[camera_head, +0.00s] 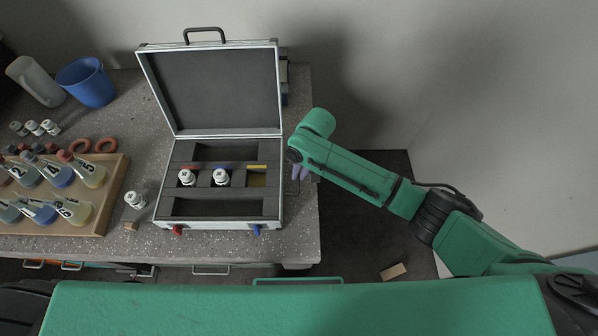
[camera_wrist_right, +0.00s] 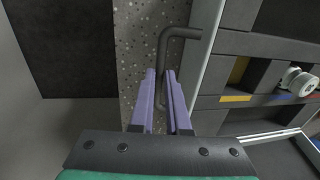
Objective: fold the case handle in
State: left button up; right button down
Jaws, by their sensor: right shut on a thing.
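The open case (camera_head: 161,215) stands on the bench with its lid raised at the back. A dark bent handle (camera_wrist_right: 166,45) sticks out from the case's side wall in the right wrist view. My right gripper (camera_wrist_right: 161,75), with purple fingers, is shut on this handle, one finger on each side of it. In the head view the right gripper (camera_head: 299,173) is at the case's right side, mostly under my green wrist, and the handle there is largely hidden. Another dark handle (camera_head: 205,30) stands on the lid's top edge. My left gripper is not in view.
Two white bottles (camera_head: 187,177) sit in the case's grey foam; another bottle (camera_head: 135,199) stands left of it. A wooden rack (camera_head: 113,184) holds several flasks. A blue cup (camera_head: 87,82) is at the back left. The bench's right edge is close beside the case.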

jog(key=shift+s+d+f+y, duration=0.1)
jog(key=shift+f+y, duration=0.1)
jog(key=shift+y, duration=0.4)
jog(key=shift+f+y+p, duration=0.3)
jog(key=shift+f+y, duration=0.05)
jog(key=shift+y, duration=0.35)
jog(key=shift+f+y, duration=0.2)
jog(key=shift+y, duration=0.3)
jog(key=shift+f+y+b, duration=0.5)
jog(key=shift+y+b, duration=0.25)
jog(key=shift+y, duration=0.15)
jog(key=f+y+b, duration=0.1)
jog(key=y+b, duration=0.1)
jog(key=b, duration=0.2)
jog(key=a+y+b, duration=0.1)
jog(key=y+b, duration=0.2)
jog(key=b, duration=0.1)
jog(key=f+y+b, duration=0.1)
jog(key=y+b, duration=0.1)
jog(key=b, duration=0.2)
jog(key=shift+a+f+y, duration=0.2)
jog(key=shift+f+y, duration=0.1)
jog(key=shift+y, duration=0.1)
jog(key=shift+a+r+y+b, duration=0.15)
jog(key=shift+y+b, duration=0.15)
jog(key=shift+b, duration=0.5)
